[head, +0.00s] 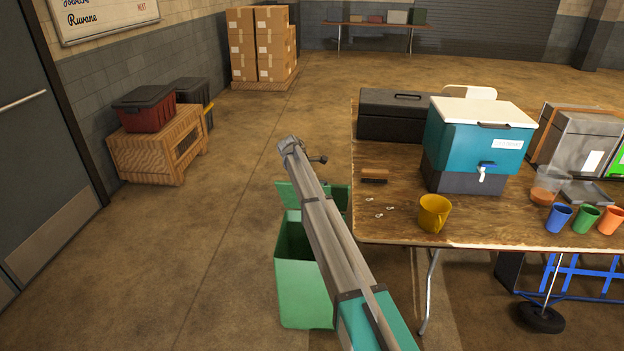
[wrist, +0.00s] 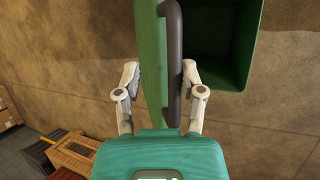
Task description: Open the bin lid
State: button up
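The green bin (head: 305,297) stands on the floor left of the table in the head view, its dark inside showing. Its green lid (head: 290,196) is raised at the far side of the opening, partly hidden behind my arm. In the wrist view the lid (wrist: 151,60) appears edge-on, with a dark bar handle (wrist: 173,65) along it and the open bin (wrist: 215,45) to the right. My gripper (wrist: 160,75) has its fingers apart, one on each side of the lid and handle. I cannot tell whether either finger touches. The head view does not clearly show my gripper.
The wooden table (head: 400,225) at right holds a teal cooler (head: 480,140), a black toolbox (head: 395,115), a yellow mug (head: 434,212), a brush (head: 374,176) and several cups. A wooden crate (head: 160,155) stands by the left wall. The floor between is clear.

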jog(key=p+v, duration=1.3)
jog(key=v, duration=0.2)
jog(key=shift+s+r, duration=0.2)
jog(key=shift+s, duration=0.1)
dwell(1.4)
dwell(0.5)
jog(key=s+d+m+g+y, duration=0.1)
jog(key=s+d+m, duration=0.4)
jog(key=s, duration=1)
jog(key=s+d+f+m+g+y, duration=0.1)
jog(key=s+d+m, duration=0.5)
jog(key=s+d, duration=0.6)
jog(key=s+d+f+m+g+y, duration=0.1)
jog(key=s+d+m+y, duration=0.2)
jog(key=s, duration=1.4)
jog(key=d+m, duration=0.2)
jog(key=d, duration=0.3)
jog(key=shift+s+d+f, duration=0.25)
jog(key=shift+s+d, duration=0.05)
jog(key=shift+s, duration=0.1)
